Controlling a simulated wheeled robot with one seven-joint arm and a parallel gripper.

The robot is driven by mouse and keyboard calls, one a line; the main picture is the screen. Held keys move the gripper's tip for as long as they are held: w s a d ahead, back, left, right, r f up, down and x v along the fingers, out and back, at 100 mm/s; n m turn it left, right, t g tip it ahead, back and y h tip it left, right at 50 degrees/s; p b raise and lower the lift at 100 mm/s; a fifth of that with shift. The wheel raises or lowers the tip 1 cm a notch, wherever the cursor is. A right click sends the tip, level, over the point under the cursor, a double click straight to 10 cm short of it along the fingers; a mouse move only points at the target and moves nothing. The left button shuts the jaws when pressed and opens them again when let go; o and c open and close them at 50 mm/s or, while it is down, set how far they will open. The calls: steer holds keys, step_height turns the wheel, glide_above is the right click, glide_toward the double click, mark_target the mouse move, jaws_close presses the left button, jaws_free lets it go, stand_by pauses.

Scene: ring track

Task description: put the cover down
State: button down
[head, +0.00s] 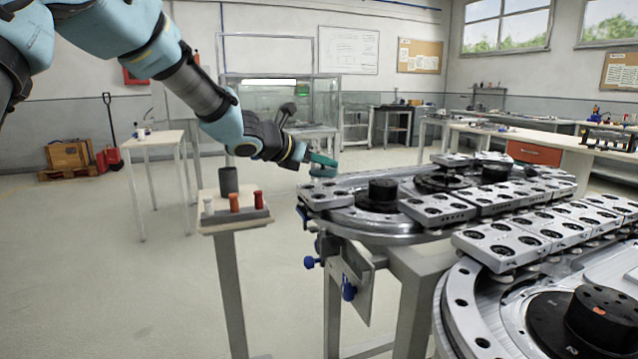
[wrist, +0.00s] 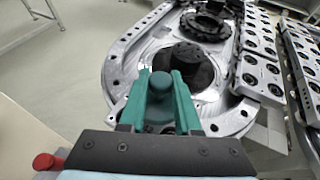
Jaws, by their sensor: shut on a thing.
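My gripper (head: 322,166) has green fingers and is at the near left end of the ring track (head: 352,219). In the wrist view my gripper (wrist: 160,88) is shut on a small rounded dark green piece, which I take to be the cover (wrist: 160,86). In the head view the fingers hide the cover. The fingers are just above a grey carrier block (head: 326,198) with round holes. From the head view I cannot tell whether the held piece touches the block. In the wrist view the hand and fingers hide most of what lies below.
A small stand (head: 236,224) at left holds a dark cylinder (head: 228,180) and white, orange and red pegs (head: 258,199). More carrier blocks (head: 437,208) line the track around a black hub (head: 382,193). A second track (head: 470,318) is at front right.

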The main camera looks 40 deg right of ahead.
mark_target(324, 176)
steer(key=shift+d+f+b, duration=0.1)
steer(key=shift+f+b, duration=0.2)
steer(key=shift+f, duration=1.55)
steer(key=shift+f, duration=0.15)
steer(key=c, duration=0.6)
jaws_free()
steer(key=v, duration=1.2)
steer(key=shift+s, duration=0.1)
